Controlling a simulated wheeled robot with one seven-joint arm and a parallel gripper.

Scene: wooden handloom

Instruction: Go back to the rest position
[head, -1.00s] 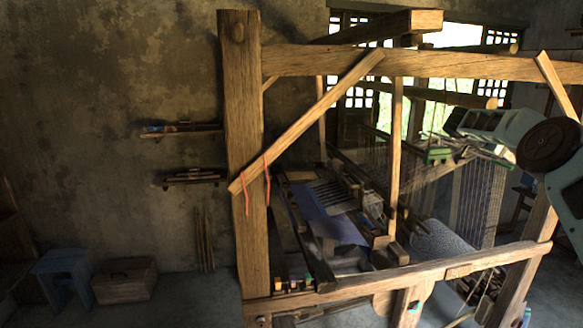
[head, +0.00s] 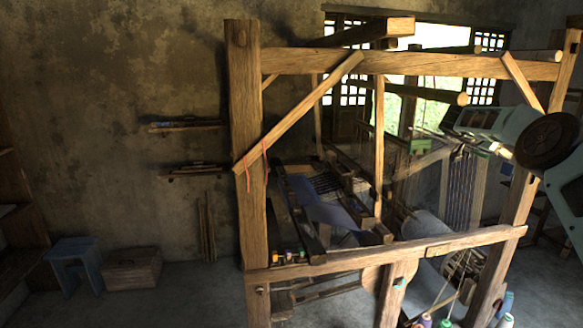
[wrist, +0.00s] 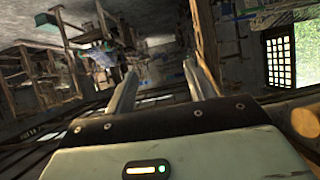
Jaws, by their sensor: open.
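My gripper shows in the wrist view (wrist: 160,85) with its two fingers apart and nothing between them. In the head view my arm comes in from the right edge, and the gripper end (head: 425,140) lies in front of the upper right part of the wooden handloom (head: 248,150). I cannot tell from the head view whether it touches any part of the loom. A blue-purple cloth (head: 325,212) lies on the loom, and dark warp threads (head: 460,190) hang at its right side.
A blue stool (head: 72,255) and a wooden box (head: 132,268) stand on the floor at the left. Wall shelves (head: 185,126) hold sticks. Colored thread cones (head: 445,322) stand at the lower right.

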